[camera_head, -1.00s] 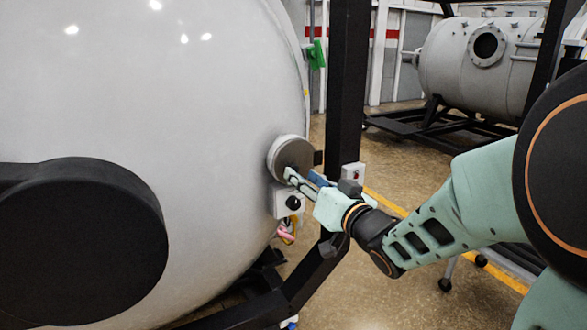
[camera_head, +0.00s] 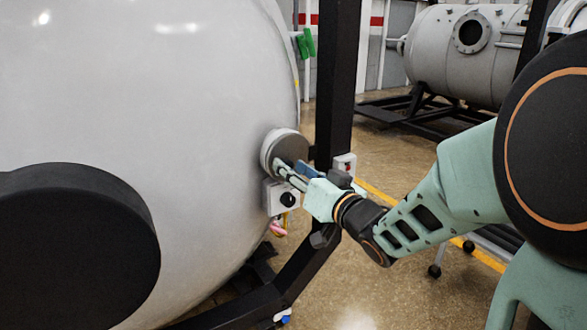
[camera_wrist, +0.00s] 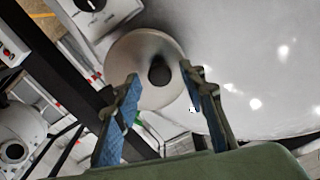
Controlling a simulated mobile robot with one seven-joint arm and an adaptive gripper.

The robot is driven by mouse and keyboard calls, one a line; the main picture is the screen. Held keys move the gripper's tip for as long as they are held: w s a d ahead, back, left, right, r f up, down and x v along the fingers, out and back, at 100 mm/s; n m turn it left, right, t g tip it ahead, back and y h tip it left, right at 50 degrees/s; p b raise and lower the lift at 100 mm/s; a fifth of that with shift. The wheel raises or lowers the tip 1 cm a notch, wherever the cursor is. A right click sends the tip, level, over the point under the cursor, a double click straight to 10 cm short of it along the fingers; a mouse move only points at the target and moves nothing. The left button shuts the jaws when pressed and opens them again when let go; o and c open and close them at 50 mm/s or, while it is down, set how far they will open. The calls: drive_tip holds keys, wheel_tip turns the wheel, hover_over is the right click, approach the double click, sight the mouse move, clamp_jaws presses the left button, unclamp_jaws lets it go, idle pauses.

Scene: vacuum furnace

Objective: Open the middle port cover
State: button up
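A round grey port cover (camera_head: 272,150) sits on the side of the big pale vessel, at the centre of the head view. In the wrist view the cover (camera_wrist: 122,52) has a dark round knob (camera_wrist: 160,71) on its face. My gripper (camera_head: 281,170) is at the cover's lower front. In the wrist view my gripper (camera_wrist: 161,80) is open, its two blue-padded fingers standing to either side of the knob with nothing held. Whether the fingertips touch the cover or knob I cannot tell.
A white box with a black dial (camera_head: 270,198) is just below the cover. A black frame post (camera_head: 338,90) stands close to its right. A large black disc (camera_head: 70,240) covers the vessel's lower left. Another vessel (camera_head: 435,50) stands far back right.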

clamp_jaws()
